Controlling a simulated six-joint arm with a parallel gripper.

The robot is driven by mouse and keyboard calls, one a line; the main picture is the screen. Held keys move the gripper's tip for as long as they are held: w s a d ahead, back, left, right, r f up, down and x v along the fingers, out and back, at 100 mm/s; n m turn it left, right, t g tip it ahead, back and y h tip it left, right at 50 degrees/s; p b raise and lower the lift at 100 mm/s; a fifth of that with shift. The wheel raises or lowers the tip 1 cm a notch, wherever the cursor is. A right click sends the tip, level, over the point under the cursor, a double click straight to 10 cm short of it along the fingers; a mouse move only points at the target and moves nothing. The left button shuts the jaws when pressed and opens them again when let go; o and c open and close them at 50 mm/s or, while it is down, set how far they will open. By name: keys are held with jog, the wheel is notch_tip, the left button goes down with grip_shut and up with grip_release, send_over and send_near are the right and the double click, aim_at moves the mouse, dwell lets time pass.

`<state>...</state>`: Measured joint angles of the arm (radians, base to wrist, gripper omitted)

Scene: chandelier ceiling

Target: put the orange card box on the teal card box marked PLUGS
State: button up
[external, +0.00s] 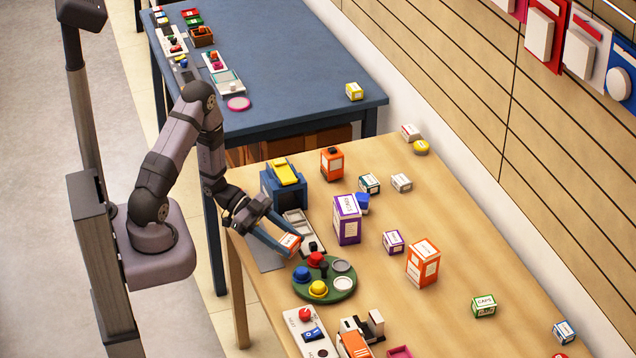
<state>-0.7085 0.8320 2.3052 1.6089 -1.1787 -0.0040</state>
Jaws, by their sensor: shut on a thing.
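My gripper (283,242) is shut on a small orange card box (291,241) with a white label, near the left edge of the wooden table. The held box is tilted and sits close to the green round tray; I cannot tell whether it touches anything below. A small dark teal and white card box (369,183) stands further back, to the right of the gripper and apart from it. Its label is too small to read. Its top looks bare.
A tall purple box (347,220) and a blue round piece (362,202) stand between gripper and teal box. The green round tray (324,279) holds coloured knobs.

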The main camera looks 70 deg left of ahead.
notch_tip(320, 180, up, 12)
jog(key=w+r+n+t+y+b, duration=0.1)
jog(key=w+r+n+t+y, duration=0.3)
jog(key=w, duration=0.9)
jog(key=w+r+n+t+y+b, duration=0.1)
jog(key=w+r+n+y, duration=0.45)
jog(key=w, duration=0.75)
jog(key=n+g+y+b, duration=0.1)
jog(key=n+y+b, duration=0.2)
jog(key=n+y, duration=0.3)
send_over(382, 276)
notch_tip(382, 276, down, 14)
jog(key=shift+m+y, duration=0.25)
jog(key=shift+f+p, duration=0.6)
jog(key=shift+f, duration=4.8)
jog(key=shift+f, duration=0.1)
